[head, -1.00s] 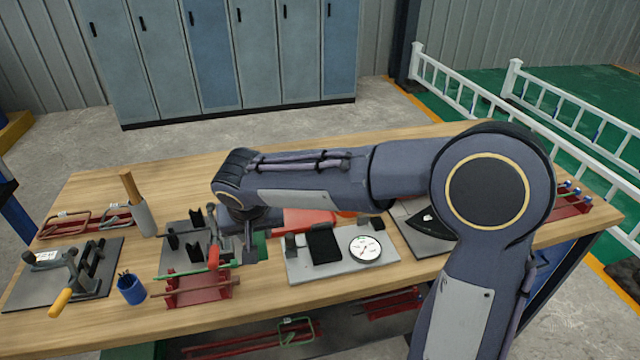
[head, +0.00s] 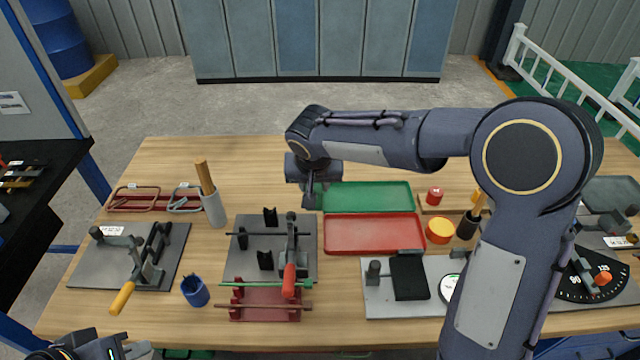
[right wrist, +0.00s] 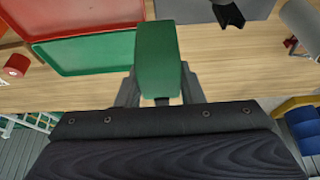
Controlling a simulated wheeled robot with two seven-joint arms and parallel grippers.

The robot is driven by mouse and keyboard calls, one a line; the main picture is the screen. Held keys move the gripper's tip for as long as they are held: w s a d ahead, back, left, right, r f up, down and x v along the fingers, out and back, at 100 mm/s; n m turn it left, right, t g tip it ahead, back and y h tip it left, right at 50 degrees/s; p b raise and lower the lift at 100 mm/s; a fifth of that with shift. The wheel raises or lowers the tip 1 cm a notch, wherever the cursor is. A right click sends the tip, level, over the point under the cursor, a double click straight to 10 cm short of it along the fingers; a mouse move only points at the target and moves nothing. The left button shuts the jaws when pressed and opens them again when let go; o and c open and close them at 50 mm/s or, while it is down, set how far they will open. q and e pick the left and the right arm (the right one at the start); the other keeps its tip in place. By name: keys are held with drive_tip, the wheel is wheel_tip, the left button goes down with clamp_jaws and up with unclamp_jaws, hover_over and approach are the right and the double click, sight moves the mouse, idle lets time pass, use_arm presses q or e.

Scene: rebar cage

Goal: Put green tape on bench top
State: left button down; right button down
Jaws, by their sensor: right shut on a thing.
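The green tape (right wrist: 158,60) is a green block-like piece between the fingers of my right gripper (right wrist: 160,92) in the right wrist view. My right gripper (head: 312,195) is shut on it in the head view, over the bench top left of the green tray; the tape is mostly hidden there. The wooden bench top (head: 250,165) shows below the tape in the right wrist view; whether they touch I cannot tell. Part of my left gripper (head: 88,346) shows at the bottom left corner of the head view, its fingers not clear.
A green tray (head: 367,196) and a red tray (head: 374,233) lie right of the right gripper. A grey plate with black brackets (head: 270,240) is below left, near a red rack (head: 265,304). A grey cup (head: 214,210) stands left. Bare wood lies at the back left.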

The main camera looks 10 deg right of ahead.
drive_tip(key=w+f+p, duration=0.1)
drive_tip(key=w+f, duration=0.1)
drive_tip(key=w, duration=0.1)
drive_tip(key=w+f+p, duration=0.1)
drive_tip(key=w+f, duration=0.2)
drive_tip(key=w+d+f+p, duration=0.1)
drive_tip(key=w+f, duration=0.1)
drive_tip(key=w, duration=0.1)
drive_tip(key=shift+w+f, duration=0.35)
drive_tip(key=shift+f, duration=0.05)
wheel_tip(320, 180, down, 3)
drive_tip(key=shift+w+f+p, duration=0.1)
drive_tip(key=shift+f+p, duration=0.05)
drive_tip(key=shift+p, duration=0.2)
drive_tip(key=shift+f, duration=0.15)
drive_tip(key=c, duration=1)
unclamp_jaws()
drive_tip(key=shift+o, duration=0.2)
